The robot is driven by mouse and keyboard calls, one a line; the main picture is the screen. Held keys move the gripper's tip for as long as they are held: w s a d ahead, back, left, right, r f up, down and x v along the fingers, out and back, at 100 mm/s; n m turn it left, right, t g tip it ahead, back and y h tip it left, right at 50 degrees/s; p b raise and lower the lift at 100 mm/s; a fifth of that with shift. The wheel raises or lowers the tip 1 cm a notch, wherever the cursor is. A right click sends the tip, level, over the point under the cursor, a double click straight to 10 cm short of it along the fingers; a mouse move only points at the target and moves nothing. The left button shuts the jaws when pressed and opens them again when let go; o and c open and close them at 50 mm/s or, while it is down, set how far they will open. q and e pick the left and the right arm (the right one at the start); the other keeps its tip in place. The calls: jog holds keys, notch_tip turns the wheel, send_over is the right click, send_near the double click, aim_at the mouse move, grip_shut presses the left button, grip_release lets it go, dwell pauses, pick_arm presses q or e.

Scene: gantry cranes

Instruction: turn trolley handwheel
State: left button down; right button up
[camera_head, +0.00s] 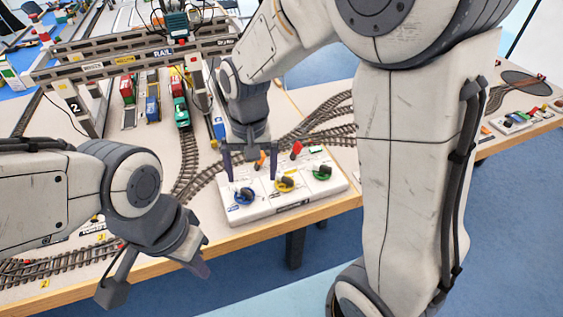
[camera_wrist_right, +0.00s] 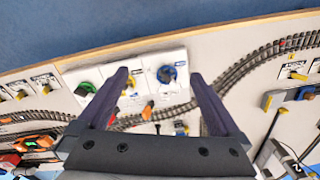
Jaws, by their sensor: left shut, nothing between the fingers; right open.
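A white control box (camera_head: 258,211) sits at the table's front edge. It carries a blue handwheel (camera_head: 244,196), a yellow one (camera_head: 285,184) and a green one (camera_head: 322,172); their labels are too small to read, so I cannot tell which is the trolley's. My right gripper (camera_head: 250,172) is open above the box's left part, pointing down. In the right wrist view, the blue handwheel (camera_wrist_right: 167,74) shows between the open fingertips (camera_wrist_right: 160,78), apart from them as far as I can tell. The yellow one is partly hidden by a finger. My left gripper (camera_head: 199,268) is shut and empty before the table edge.
An orange lever (camera_head: 260,160) and a red lever (camera_head: 296,149) stand at the box's back. The gantry crane (camera_head: 150,60) spans small train wagons (camera_head: 180,107) behind. Model tracks (camera_head: 188,170) run left of the box. My right arm hides much of the table's right part.

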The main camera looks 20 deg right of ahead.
aim_at(285, 177)
jog(key=w+d+f+m, duration=0.8)
jog(key=w+d, duration=0.3)
jog(key=d, duration=0.1)
notch_tip(285, 177, down, 10)
jog(key=shift+a+r+p, duration=0.1)
jog(key=shift+p, duration=0.3)
jog(key=c, duration=1.2)
jog(key=shift+c, duration=0.2)
jog(key=shift+n, duration=0.4)
jog(key=n, duration=1.3)
jog(key=shift+p, duration=0.3)
jog(key=shift+n, duration=0.3)
